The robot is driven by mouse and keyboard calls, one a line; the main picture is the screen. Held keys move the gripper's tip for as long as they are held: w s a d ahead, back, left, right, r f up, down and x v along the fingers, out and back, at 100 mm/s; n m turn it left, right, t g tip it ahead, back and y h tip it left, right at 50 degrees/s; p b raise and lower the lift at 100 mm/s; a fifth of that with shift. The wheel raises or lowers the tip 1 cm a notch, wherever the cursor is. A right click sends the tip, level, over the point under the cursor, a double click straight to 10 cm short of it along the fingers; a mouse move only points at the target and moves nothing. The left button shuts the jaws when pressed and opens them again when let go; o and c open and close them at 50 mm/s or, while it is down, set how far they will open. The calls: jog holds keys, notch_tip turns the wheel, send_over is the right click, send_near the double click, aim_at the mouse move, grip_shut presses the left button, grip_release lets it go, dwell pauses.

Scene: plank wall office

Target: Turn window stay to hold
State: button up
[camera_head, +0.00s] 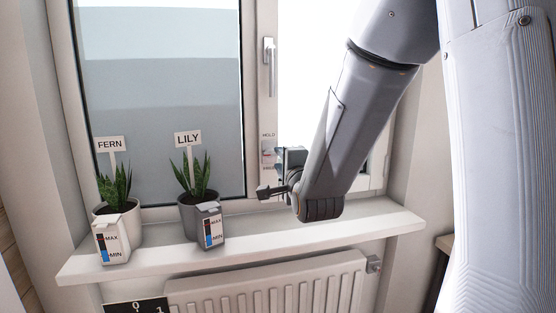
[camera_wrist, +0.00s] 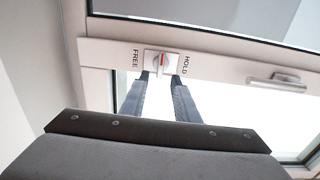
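The window stay (camera_head: 267,153) is a small pale plate with a knob on the window's middle frame post, under the printed word HOLD. In the wrist view the stay (camera_wrist: 161,61) shows a grey knob with a red mark, between the words FREE on the left and HOLD on the right. The red mark lies across the line between the words, close to neither. My gripper (camera_wrist: 160,77) is open, with its two fingertips just short of the plate, one towards each side of the knob. I cannot tell whether they touch it. In the head view my gripper (camera_head: 279,160) is beside the stay, partly hidden.
A window handle (camera_head: 268,65) is higher on the same post. Two potted plants, FERN (camera_head: 117,222) and LILY (camera_head: 196,211), with level gauges stand on the sill (camera_head: 165,258) to the left. A radiator (camera_head: 270,290) is below. The sill right of LILY is clear.

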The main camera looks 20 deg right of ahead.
jog(key=s, duration=0.3)
jog(key=shift+s, duration=0.1)
jog(key=shift+f, duration=0.1)
jog(key=s+f+n+g, duration=0.4)
jog(key=f, duration=0.4)
jog(key=s+f+n+g, duration=0.4)
jog(key=f+n+g, duration=0.1)
jog(key=f, duration=0.3)
jog(key=s+f+n+g, duration=0.3)
jog(key=s+n+g, duration=0.1)
jog(key=s, duration=0.6)
jog(key=s+f+n+g, duration=0.3)
jog(key=s+n+g, duration=0.2)
jog(key=s, duration=0.5)
jog(key=shift+a+f+p, duration=0.2)
jog(key=shift+f+p, duration=0.15)
jog(key=shift+o, duration=0.5)
jog(key=shift+d, duration=0.1)
